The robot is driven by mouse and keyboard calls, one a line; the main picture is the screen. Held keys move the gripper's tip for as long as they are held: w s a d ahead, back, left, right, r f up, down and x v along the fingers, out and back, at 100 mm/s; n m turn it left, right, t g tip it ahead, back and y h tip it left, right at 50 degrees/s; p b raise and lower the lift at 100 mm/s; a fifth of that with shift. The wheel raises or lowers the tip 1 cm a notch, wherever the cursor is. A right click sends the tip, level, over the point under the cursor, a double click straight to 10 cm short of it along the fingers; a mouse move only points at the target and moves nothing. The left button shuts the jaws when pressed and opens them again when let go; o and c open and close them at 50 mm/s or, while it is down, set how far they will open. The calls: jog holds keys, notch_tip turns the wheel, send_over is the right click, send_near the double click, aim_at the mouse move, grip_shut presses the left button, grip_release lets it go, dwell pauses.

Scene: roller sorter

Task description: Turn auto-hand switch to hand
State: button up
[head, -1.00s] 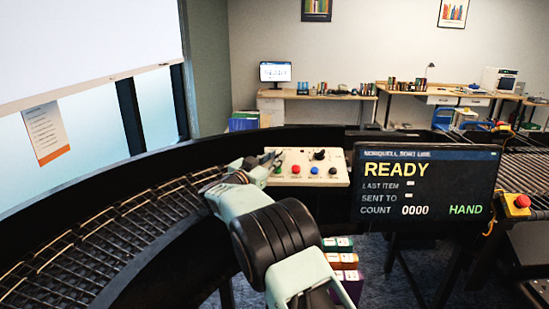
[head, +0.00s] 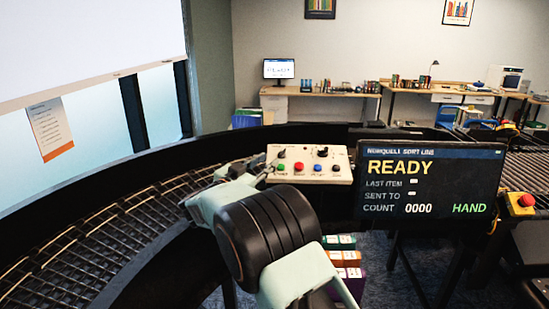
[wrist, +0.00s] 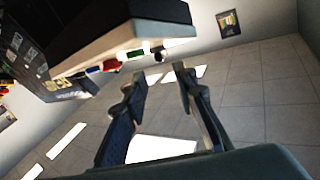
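A cream control panel (head: 340,179) stands behind the curved conveyor. It has a small black knob (head: 282,153) at the upper left, a larger black knob (head: 322,151), and a row of coloured buttons. Labels are too small to read, so I cannot tell which knob is the auto-hand switch. The display (head: 430,185) reads READY, count 0000, and HAND in green. My gripper is at the panel's left end in the head view, mostly hidden by my arm. In the wrist view my gripper (wrist: 160,75) is open and empty, its fingertips apart, just below the panel's knobs and buttons.
The roller conveyor (head: 90,235) curves along the left. A red emergency button on a yellow box (head: 520,204) sits right of the display. Coloured boxes (head: 345,258) stand below the panel. Desks line the back wall.

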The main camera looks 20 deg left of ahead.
jog(key=v, duration=0.5)
jog(key=shift+w, duration=0.1)
